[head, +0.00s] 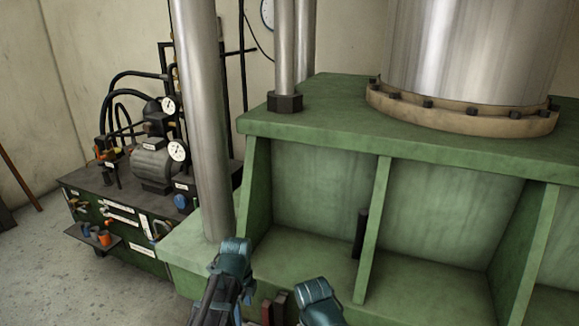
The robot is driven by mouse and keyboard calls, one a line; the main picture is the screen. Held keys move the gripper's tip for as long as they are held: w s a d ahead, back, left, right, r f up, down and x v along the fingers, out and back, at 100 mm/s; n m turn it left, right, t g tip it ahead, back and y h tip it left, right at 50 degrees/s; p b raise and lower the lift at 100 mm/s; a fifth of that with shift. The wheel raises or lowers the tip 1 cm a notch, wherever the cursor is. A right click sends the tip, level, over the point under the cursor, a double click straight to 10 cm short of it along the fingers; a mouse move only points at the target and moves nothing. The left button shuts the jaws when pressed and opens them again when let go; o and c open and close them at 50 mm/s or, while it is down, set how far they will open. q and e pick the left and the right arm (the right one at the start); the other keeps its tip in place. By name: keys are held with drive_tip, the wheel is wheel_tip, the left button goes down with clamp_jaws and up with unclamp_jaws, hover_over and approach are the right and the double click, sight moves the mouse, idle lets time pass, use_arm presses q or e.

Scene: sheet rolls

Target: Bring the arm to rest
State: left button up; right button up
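Two teal and dark parts of my own arms show at the bottom centre of the head view. The left one is higher and stands in front of the green machine base (310,262). The right one is cut by the lower edge. I see no gripper fingers on either arm, so neither gripper can be made out. No held object shows.
A steel column (203,110) rises close behind my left arm. The green press frame (400,150) with a large cylinder (470,55) fills the right. A hydraulic unit (152,165) with gauges and hoses stands at left. Grey floor (40,260) is clear at lower left.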

use_arm(q)
drive_tip(key=s+d+f+n+b, duration=0.3)
drive_tip(key=s+n, duration=0.3)
drive_tip(key=n, duration=0.2)
drive_tip(key=s+d+f+n+y+b, duration=0.1)
drive_tip(key=s+d+f+n+b, duration=0.2)
drive_tip(key=n, duration=0.5)
drive_tip(key=shift+s+d+f+n, duration=0.3)
drive_tip(key=shift+s+d+f, duration=0.25)
drive_tip(key=shift+s+d, duration=1)
use_arm(e)
wheel_tip(320, 180, down, 7)
drive_tip(key=shift+f, duration=0.15)
use_arm(q)
drive_tip(key=shift+s+a+f+b, duration=0.1)
drive_tip(key=shift+s+a+b, duration=0.15)
drive_tip(key=shift+b, duration=0.05)
use_arm(e)
drive_tip(key=shift+f, duration=0.1)
